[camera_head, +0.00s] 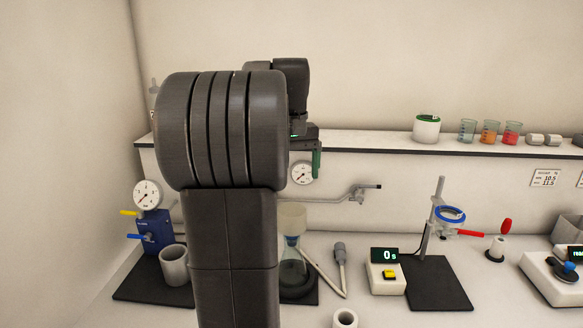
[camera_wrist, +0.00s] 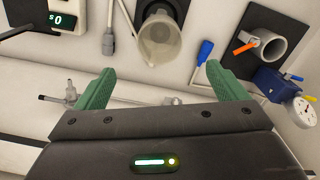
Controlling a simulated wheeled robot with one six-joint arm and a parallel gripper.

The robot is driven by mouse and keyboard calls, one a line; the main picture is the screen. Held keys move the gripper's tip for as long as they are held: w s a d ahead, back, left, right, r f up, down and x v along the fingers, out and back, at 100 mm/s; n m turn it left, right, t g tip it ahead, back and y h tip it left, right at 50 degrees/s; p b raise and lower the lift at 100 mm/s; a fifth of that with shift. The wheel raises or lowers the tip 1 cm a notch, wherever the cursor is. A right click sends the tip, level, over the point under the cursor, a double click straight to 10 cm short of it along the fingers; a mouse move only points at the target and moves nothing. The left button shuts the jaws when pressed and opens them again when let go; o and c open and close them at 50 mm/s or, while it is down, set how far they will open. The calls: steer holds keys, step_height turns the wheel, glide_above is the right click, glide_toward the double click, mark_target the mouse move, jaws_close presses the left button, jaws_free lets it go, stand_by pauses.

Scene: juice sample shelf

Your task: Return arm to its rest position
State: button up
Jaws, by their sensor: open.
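My arm stands raised in the head view and covers the left-middle of the bench. My gripper shows there only as a part of one green finger at the right of the arm, near the shelf edge. In the wrist view my gripper (camera_wrist: 150,88) has its two green fingers wide apart with nothing between them. The same vessel (camera_head: 292,218) is partly hidden by my arm in the head view.
The shelf (camera_head: 380,146) holds a white tub (camera_head: 427,128) and beakers with orange (camera_head: 489,132) and red (camera_head: 512,133) contents. On the bench are a blue pump with a gauge (camera_head: 154,232), a grey cup (camera_head: 175,265), a timer (camera_head: 386,272) and a ring stand (camera_head: 433,222). A wall stands close at left.

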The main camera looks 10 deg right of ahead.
mark_target(292, 215)
steer(key=shift+r, duration=0.35)
step_height(292, 215, down, 13)
steer(key=shift+f+p, duration=0.1)
steer(key=shift+p, duration=0.2)
stand_by(0.4)
